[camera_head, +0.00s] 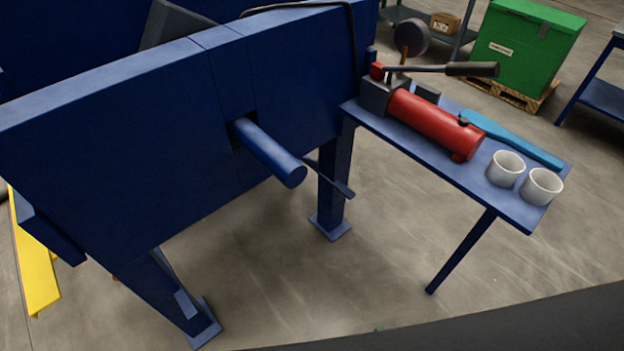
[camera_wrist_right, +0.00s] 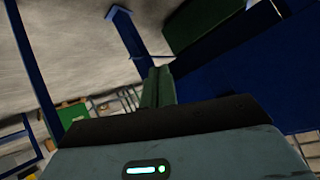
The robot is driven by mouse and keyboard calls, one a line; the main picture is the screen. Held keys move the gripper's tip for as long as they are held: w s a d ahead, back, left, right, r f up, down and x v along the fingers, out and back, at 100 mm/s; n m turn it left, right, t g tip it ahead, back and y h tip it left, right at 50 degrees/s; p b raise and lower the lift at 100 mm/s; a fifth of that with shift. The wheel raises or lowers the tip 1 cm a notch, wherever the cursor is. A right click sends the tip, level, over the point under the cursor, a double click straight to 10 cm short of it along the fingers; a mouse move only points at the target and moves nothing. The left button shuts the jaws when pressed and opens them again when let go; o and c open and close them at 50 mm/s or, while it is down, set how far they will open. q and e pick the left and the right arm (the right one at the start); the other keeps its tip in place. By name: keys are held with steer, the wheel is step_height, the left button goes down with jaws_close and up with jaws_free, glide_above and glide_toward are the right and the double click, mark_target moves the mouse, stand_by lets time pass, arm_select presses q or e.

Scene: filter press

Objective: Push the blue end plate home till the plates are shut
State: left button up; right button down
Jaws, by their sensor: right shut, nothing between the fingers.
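A large dark blue slab (camera_head: 110,150) of the press fills the left of the head view. A blue round bar (camera_head: 270,153) sticks out of an opening in it. I cannot tell whether this slab is the end plate or the press frame, and the gaps between plates are hidden. In the right wrist view, my right gripper (camera_wrist_right: 158,80) has its greenish fingers together with nothing between them. A blue slab (camera_wrist_right: 240,65) lies to the right of the fingers; contact cannot be told. My left gripper is not in view.
A blue side table (camera_head: 480,195) carries a red pump (camera_head: 430,120) with a lever, a blue tool (camera_head: 515,140) and two white cups (camera_head: 505,168). Blue legs (camera_head: 335,185) stand below the press. A green crate (camera_head: 525,45) is at the back. Floor in front is clear.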

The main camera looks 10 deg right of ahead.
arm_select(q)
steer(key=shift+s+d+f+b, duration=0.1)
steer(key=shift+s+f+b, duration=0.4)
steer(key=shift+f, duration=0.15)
arm_select(e)
steer(key=w+a+r+m+t+y, duration=0.2)
steer(key=w+r+m, duration=0.3)
steer(key=w+r, duration=0.4)
steer(key=w+a+r+m+t+y, duration=0.1)
steer(key=w+r+m+t+y, duration=0.2)
steer(key=w+r, duration=0.6)
steer(key=r+m+y, duration=0.1)
steer(key=m, duration=0.1)
steer(key=shift+w+a+m+y, duration=0.15)
steer(key=shift+a+m+y, duration=0.15)
steer(key=shift+a+m, duration=0.1)
